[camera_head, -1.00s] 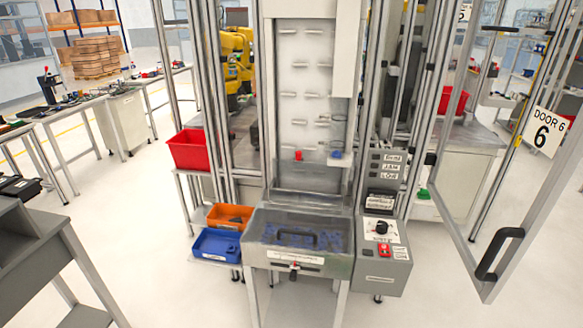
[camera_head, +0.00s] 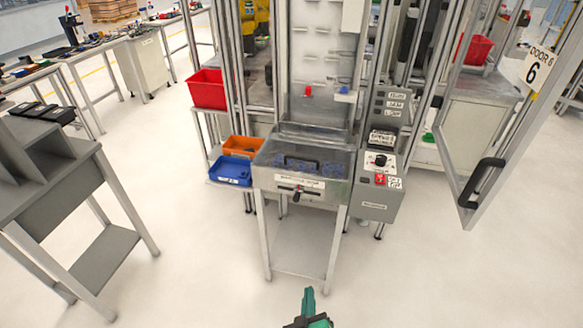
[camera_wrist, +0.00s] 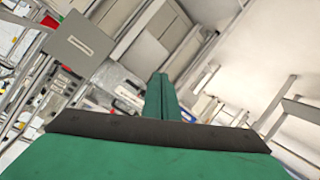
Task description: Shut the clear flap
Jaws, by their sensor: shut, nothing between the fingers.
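The clear flap (camera_head: 318,158) with a black handle shows at the top of a metal feed box on a stand. Blue parts show through it. It looks to lie across the box top, but I cannot tell whether its front edge is fully down. My green gripper (camera_head: 309,293) is at the bottom of the head view, well in front of the stand and apart from the flap. Its fingers also show in the wrist view (camera_wrist: 160,95), pressed together and empty. The wrist view is tilted, and the flap is not clear in it.
A control box (camera_head: 375,190) adjoins the feed box on the right. A framed door (camera_head: 500,125) marked 6 stands open at the right. Blue (camera_head: 231,171) and orange (camera_head: 243,145) bins sit left of the feed box. A grey bench (camera_head: 65,165) stands at left. The floor before the stand is clear.

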